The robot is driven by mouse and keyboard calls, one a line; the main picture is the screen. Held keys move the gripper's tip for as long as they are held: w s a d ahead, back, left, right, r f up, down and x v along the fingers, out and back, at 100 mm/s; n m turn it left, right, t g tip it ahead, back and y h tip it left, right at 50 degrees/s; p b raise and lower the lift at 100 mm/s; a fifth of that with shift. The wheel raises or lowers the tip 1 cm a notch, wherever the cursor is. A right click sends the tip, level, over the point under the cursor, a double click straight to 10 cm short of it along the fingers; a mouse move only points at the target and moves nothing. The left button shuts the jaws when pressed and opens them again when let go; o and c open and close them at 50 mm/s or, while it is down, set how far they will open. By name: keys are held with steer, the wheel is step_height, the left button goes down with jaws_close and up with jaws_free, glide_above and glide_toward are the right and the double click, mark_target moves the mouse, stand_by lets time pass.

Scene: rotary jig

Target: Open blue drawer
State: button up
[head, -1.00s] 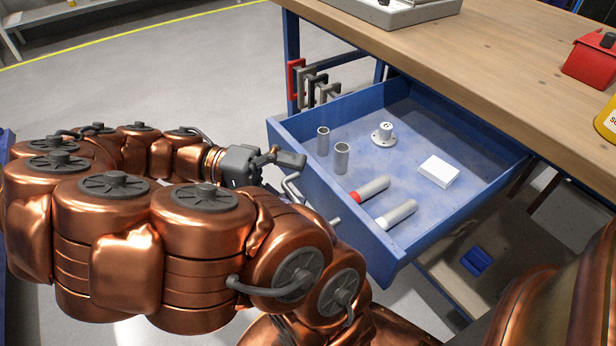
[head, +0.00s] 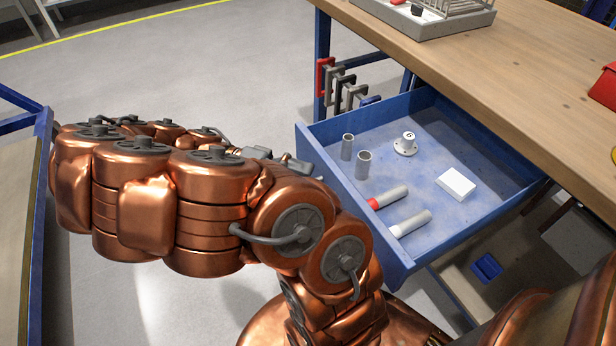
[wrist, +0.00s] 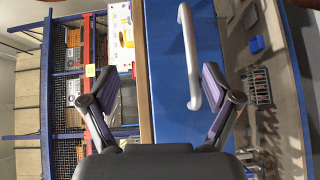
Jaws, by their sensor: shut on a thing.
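The blue drawer (head: 362,222) stands pulled out from under the workbench in the head view. Its blue front also fills the middle of the wrist view (wrist: 172,120). The drawer's pale bar handle (wrist: 188,55) runs up and down in the wrist view. My gripper (wrist: 162,85) is at the handle, with one finger on each side. The handle lies close to the right finger, and a gap shows beside the left finger in this view. In the head view my gripper (head: 290,163) is at the drawer's front, and my arm hides the handle.
The drawer holds two grey tubes, a flanged part (head: 405,145), a white box (head: 456,185) and two cylinders. Clamps (head: 340,88) hang beside the drawer. The wooden bench top (head: 480,60) is above. Floor at the left (head: 170,75) is clear. A blue-edged bench (head: 38,150) stands far left.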

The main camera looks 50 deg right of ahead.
steer(key=shift+w+r, duration=0.15)
steer(key=shift+r, duration=0.35)
steer(key=shift+w+a+p, duration=0.15)
steer(key=shift+p, duration=0.3)
steer(key=shift+w, duration=0.1)
steer(key=c, duration=0.4)
steer(key=shift+w+a+f+p, duration=0.25)
steer(key=shift+w+p, duration=0.3)
steer(key=shift+p, duration=0.75)
steer(key=shift+c, duration=0.2)
steer(key=shift+w+a+f+p, duration=0.2)
steer(key=shift+w+p, duration=0.2)
steer(key=shift+p, duration=0.7)
steer(key=shift+f, duration=0.2)
steer(key=shift+r, duration=0.1)
